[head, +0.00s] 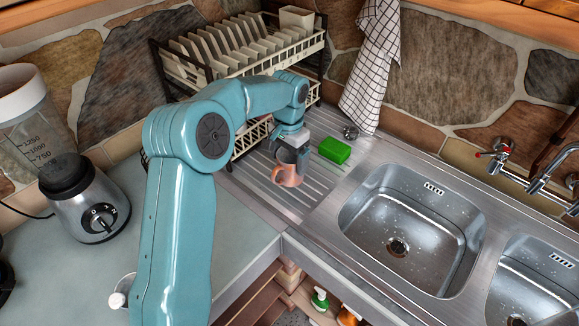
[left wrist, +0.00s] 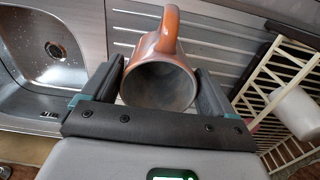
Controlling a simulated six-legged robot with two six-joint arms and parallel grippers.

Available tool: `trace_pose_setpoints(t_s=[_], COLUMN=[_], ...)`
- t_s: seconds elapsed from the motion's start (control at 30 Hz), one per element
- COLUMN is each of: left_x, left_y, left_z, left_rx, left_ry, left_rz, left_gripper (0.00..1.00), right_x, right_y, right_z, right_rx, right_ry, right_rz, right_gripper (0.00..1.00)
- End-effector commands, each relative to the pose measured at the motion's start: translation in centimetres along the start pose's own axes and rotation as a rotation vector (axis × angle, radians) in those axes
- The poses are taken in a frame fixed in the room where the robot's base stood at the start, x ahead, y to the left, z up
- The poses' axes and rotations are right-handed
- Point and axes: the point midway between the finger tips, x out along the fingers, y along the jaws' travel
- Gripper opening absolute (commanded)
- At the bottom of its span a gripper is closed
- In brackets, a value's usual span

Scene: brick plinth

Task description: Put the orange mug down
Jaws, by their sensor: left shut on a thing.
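The orange mug (head: 287,170) is over the ribbed steel drainboard (head: 313,192), left of the sink. My left gripper (head: 290,150) comes down from above and is shut on it. In the left wrist view the mug (left wrist: 163,50) sits between the two fingers of the gripper (left wrist: 160,95), its grey inside facing the camera and its handle at the top. I cannot tell whether the mug's base touches the drainboard. My right gripper is in neither view.
A green sponge (head: 334,150) lies just right of the mug. A dish rack (head: 185,92) with plates stands behind. The sink basin (head: 375,240) is to the right. A blender (head: 85,205) stands at left. A checked towel (head: 372,75) hangs on the wall.

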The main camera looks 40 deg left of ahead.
Motion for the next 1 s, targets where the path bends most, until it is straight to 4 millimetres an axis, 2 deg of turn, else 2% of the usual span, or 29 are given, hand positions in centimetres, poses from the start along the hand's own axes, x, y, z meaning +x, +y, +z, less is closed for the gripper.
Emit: trace_pose_setpoints(t_s=[0.3, 0.67, 0.7, 0.73, 1.0], left_x=[4.2, 4.8, 4.7, 4.7, 4.2], left_y=[0.0, 0.0, 0.0, 0.0, 0.0], left_z=[-0.2, -0.3, -0.2, -0.2, -0.2], left_rx=[0.000, 0.001, 0.001, 0.001, 0.001], left_ry=[-0.001, 0.000, 0.000, 0.000, 0.000], left_rz=[0.001, 0.000, 0.001, 0.001, 0.001], left_gripper=[0.45, 0.45, 0.97, 1.00, 1.00], right_x=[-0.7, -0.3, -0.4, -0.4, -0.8], right_y=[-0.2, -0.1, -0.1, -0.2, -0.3], right_z=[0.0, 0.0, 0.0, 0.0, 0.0], right_rx=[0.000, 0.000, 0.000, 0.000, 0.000], right_ry=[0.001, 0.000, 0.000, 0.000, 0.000], right_rz=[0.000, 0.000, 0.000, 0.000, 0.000], right_gripper=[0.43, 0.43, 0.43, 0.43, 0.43])
